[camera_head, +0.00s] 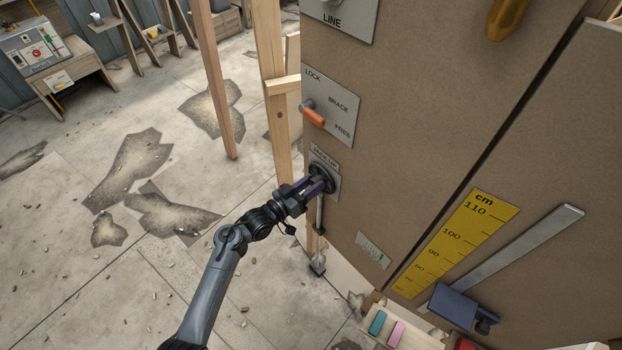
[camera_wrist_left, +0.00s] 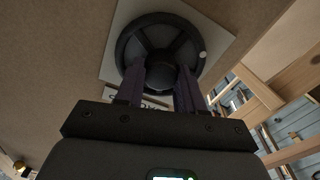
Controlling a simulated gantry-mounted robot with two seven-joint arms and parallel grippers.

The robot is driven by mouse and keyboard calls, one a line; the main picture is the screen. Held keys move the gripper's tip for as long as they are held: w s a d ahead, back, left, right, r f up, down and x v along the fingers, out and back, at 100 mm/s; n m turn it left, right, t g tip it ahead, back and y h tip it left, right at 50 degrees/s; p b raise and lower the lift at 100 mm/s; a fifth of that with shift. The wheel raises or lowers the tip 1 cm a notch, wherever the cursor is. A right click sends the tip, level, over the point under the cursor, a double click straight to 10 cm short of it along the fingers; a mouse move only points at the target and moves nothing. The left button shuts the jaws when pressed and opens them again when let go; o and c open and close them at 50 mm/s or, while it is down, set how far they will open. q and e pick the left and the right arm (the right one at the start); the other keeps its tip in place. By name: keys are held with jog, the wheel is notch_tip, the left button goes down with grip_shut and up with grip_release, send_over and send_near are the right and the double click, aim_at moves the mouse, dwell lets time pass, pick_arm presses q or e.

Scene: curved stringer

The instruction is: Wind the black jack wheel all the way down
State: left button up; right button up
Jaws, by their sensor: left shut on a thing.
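The black jack wheel (camera_head: 321,179) is mounted on a pale plate (camera_head: 326,160) lettered "JACK UP", low on the brown panel. In the left wrist view the wheel (camera_wrist_left: 158,24) shows as a round black rim with spokes, a hub and a small white dot on its right side. My left gripper (camera_head: 318,187) reaches it from the left. Its two purple-grey fingers (camera_wrist_left: 160,84) are shut on the wheel around its hub area; the exact contact is partly hidden. A thin rod (camera_head: 319,218) runs down below the wheel to a small foot (camera_head: 317,268). My right gripper is not in view.
Above the wheel is a plate with an orange lever (camera_head: 313,115) marked LOCK, BRACE and FREE. A yellow cm scale (camera_head: 458,241) and a grey bar (camera_head: 520,250) are at right. Wooden posts (camera_head: 218,80) stand behind. The cracked floor at left is mostly open.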

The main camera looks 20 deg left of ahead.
pick_arm(q)
jog(key=shift+r+n+p, duration=0.15)
jog(key=shift+n+p, duration=0.8)
jog(key=shift+n, duration=0.15)
jog(key=shift+n+p, duration=0.55)
jog(key=shift+n, duration=0.15)
jog(key=shift+f, duration=0.2)
jog(key=o, duration=1)
jog(key=shift+o, duration=0.2)
jog(key=shift+a, duration=0.1)
jog(key=p+v, duration=0.2)
jog(key=v, duration=0.8)
jog(key=shift+s+a, duration=0.15)
jog(key=shift+s, duration=0.2)
